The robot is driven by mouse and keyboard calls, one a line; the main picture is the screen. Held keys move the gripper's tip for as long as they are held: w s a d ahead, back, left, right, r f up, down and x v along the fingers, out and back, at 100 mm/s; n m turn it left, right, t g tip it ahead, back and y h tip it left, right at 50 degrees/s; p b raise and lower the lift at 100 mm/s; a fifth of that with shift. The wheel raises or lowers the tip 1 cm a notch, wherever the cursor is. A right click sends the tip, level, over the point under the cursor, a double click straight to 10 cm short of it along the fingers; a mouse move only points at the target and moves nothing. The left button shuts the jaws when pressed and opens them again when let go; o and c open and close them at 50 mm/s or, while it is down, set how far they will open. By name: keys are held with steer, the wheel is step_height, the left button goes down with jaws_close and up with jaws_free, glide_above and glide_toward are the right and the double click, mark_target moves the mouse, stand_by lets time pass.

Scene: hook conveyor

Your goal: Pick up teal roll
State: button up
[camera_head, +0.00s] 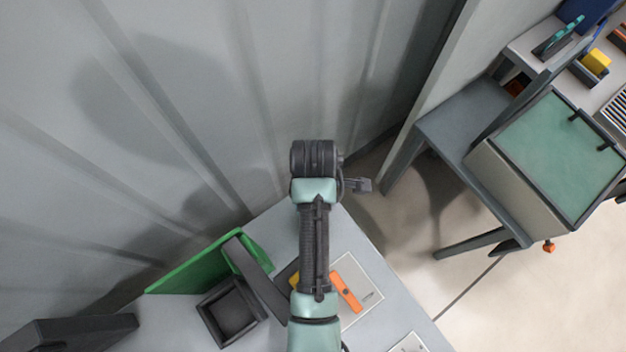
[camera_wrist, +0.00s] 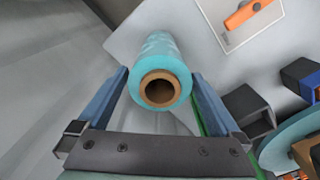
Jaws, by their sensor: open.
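The teal roll (camera_wrist: 162,55) is in the upper middle of the wrist view, over the grey table. Its brown tubular core (camera_wrist: 160,89) faces the camera and its body runs away from it. My gripper (camera_wrist: 160,75) is open, with one blue finger to the left of the roll and one to the right. The roll shows between the fingers, with a narrow gap at each side. How deep it sits between them I cannot tell. In the camera_head view my arm covers the middle of the table, and neither the roll nor the fingers can be made out.
On the grey table (camera_head: 375,270) lie a white card with an orange item (camera_head: 346,292), a dark open box (camera_head: 232,311) and a green panel (camera_head: 200,266). A ribbed grey wall (camera_head: 200,110) stands behind. A separate bench with a green-topped box (camera_head: 560,150) is at the right.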

steer(key=shift+f+p, duration=0.65)
steer(key=shift+f, duration=1.75)
steer(key=shift+r, duration=0.1)
jaws_close()
